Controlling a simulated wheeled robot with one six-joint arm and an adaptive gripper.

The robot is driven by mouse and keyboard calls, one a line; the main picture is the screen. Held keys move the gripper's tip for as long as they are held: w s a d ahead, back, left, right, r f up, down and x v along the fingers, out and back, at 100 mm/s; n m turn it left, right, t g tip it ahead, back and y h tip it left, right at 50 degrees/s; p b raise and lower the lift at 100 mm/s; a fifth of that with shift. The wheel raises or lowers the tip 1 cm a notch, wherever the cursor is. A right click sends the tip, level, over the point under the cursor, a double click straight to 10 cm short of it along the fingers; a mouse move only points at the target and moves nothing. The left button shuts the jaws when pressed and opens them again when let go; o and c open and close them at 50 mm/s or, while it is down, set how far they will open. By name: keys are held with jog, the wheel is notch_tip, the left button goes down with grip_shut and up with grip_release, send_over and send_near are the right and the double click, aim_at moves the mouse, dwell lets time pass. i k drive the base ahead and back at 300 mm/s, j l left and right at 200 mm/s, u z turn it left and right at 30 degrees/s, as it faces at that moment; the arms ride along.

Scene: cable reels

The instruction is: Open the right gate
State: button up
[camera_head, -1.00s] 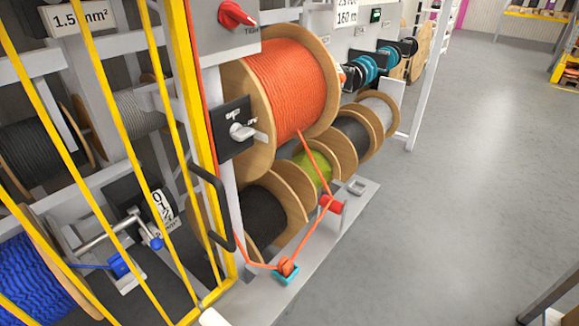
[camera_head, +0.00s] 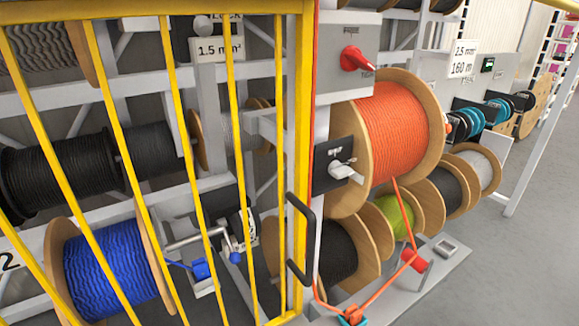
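A yellow barred gate (camera_head: 304,150) fills the left half of the view, in front of a rack of reels. It appears shut, with its right edge beside a grey post. A black D-shaped handle (camera_head: 309,238) sits on that right edge. Whether this is the gate called right cannot be told, as no second gate shows. My gripper is not in view.
An orange cable reel (camera_head: 400,130) stands right of the gate, with a red knob (camera_head: 355,59) above and a switch box (camera_head: 338,165) beside it. A blue reel (camera_head: 100,272) is behind the bars. Grey floor (camera_head: 530,240) is clear at the right.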

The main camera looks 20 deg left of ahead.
aim_at(14, 12)
jog(key=j+u, duration=0.2)
jog(key=u, duration=1)
